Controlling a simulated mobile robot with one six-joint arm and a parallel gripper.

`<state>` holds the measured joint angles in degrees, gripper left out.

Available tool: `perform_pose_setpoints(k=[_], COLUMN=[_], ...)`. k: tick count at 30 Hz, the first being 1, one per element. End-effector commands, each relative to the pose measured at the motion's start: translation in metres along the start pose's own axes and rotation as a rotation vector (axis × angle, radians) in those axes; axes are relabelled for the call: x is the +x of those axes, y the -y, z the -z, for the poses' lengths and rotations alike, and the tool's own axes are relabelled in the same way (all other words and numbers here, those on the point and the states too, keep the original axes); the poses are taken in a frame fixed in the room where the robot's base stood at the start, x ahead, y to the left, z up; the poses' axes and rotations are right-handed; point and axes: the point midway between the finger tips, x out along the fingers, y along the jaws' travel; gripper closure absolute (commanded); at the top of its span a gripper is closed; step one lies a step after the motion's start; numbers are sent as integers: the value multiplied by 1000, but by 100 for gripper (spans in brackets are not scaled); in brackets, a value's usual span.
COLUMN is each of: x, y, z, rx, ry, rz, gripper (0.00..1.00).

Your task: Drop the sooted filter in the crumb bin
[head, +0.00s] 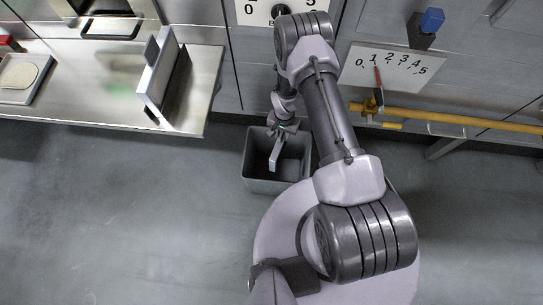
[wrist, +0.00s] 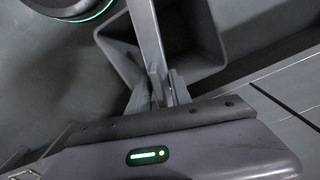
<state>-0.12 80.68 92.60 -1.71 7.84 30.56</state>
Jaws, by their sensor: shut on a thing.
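My gripper (head: 284,131) is above the grey crumb bin (head: 248,165) on the floor, near its back wall. It is shut on a thin grey piece, seen nearly edge-on, which I take for the sooted filter (head: 275,156). The filter hangs down over the bin's opening. In the wrist view the fingers (wrist: 160,90) pinch the filter (wrist: 147,35) near its end, and it reaches up past the picture's top. The bin (wrist: 212,40) is behind it there. Its face and any soot are not visible.
A steel counter (head: 95,75) on the left carries upright panels (head: 160,75) and a tray (head: 40,85) at its far left. A yellow rail (head: 460,120) runs along the cabinets on the right, below a numbered dial plate (head: 420,75). The floor left of the bin is clear.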

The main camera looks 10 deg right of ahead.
Motion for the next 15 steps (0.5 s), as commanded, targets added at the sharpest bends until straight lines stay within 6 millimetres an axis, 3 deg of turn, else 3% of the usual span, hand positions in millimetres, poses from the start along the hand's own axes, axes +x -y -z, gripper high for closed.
perform_pose_setpoints(k=[8, 15], x=[25, 63], y=[-1, -1], z=[-2, -1], rx=[7, 7], ry=[-1, -2], rz=[1, 1], gripper=[100, 100])
